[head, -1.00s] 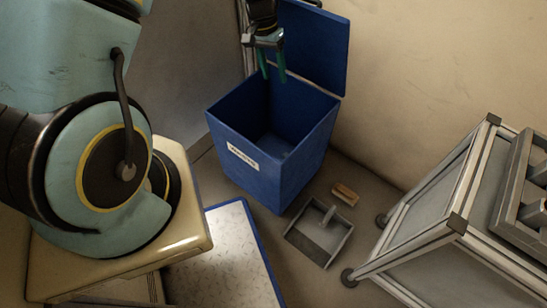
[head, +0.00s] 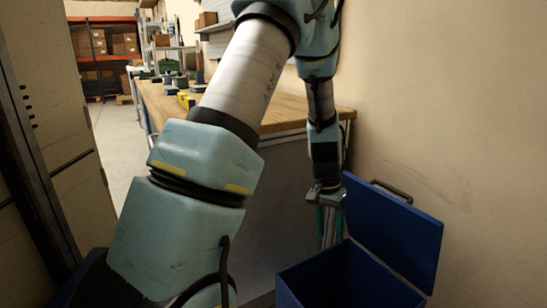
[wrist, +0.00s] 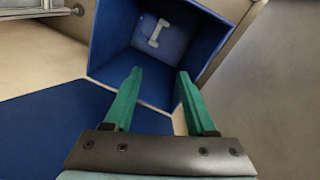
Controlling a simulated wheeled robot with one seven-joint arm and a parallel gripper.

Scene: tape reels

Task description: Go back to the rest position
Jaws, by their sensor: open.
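My gripper (head: 329,225) hangs from my arm with its green fingers pointing down, at the far left side of the blue bin (head: 293,283) in the head view. In the wrist view my gripper (wrist: 160,73) is open, with nothing between its fingers. The bin's opening (wrist: 103,35) lies beyond the fingertips there. A pale I-shaped object (wrist: 158,33) lies on the bin's bottom.
The bin's open blue lid (head: 395,232) stands up close to the right of my gripper, near the beige wall (head: 430,110). A wooden workbench (head: 285,118) stands behind my arm. Shelves with boxes (head: 92,45) are far back left.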

